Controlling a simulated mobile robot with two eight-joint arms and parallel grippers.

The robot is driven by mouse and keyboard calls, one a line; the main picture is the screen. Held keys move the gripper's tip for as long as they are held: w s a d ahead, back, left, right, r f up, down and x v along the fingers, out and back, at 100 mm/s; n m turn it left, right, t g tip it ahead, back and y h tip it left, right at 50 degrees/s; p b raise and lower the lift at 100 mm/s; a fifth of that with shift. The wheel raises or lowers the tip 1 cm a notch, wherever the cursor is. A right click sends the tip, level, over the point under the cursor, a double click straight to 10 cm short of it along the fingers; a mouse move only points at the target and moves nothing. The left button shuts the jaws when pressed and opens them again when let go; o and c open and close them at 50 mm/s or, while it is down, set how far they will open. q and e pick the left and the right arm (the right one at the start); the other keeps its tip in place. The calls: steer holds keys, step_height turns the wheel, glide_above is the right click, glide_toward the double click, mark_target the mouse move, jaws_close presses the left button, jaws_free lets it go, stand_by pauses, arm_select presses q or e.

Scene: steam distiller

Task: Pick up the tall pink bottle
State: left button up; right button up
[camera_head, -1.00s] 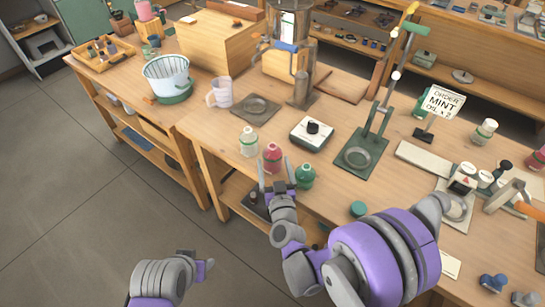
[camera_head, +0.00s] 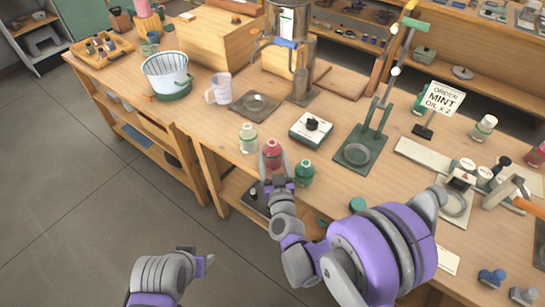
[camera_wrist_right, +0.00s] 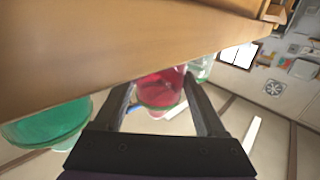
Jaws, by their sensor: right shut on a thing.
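The pink bottle (camera_head: 272,151) stands near the front edge of the workbench, between a clear bottle and a green bottle. My right gripper (camera_head: 275,168) has its fingers on either side of it and is shut on it. In the right wrist view, the pink bottle (camera_wrist_right: 160,88) shows between the two fingers (camera_wrist_right: 165,100). I see no clear gap between the bottle and the bench. My left gripper (camera_head: 208,262) is low at the left, over the floor and away from the bench; its fingers are too unclear to judge.
The clear bottle (camera_head: 248,138) and the green bottle (camera_head: 305,173) stand close on either side. Behind are a white scale (camera_head: 311,130) and a green stand (camera_head: 360,155). A sign reading "ORDER MINT OIL x 2" (camera_head: 442,99) stands to the right.

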step_height(320, 180, up, 10)
steer(key=shift+d+r+p, duration=0.1)
steer(key=shift+p, duration=0.85)
steer(key=d+r+m+h+p, duration=0.2)
steer(key=d+m+h+p, duration=0.3)
steer(key=d, duration=1.2)
steer(key=w+h+p, duration=0.1)
steer(key=h, duration=0.2)
steer(key=shift+d+g+p, duration=0.2)
steer(key=shift+g+p, duration=0.1)
steer(key=shift+p, duration=0.05)
steer(key=shift+s+a, duration=0.1)
steer(key=n+y+b, duration=0.5)
steer(key=y+b, duration=0.2)
steer(key=y, duration=0.1)
glide_above(273, 151)
steer(key=shift+d+f, duration=0.2)
steer(key=shift+f, duration=0.4)
steer(key=shift+d+f, duration=0.15)
steer(key=shift+f, duration=0.45)
steer(key=shift+a, duration=0.4)
steer(key=shift+r, duration=0.1)
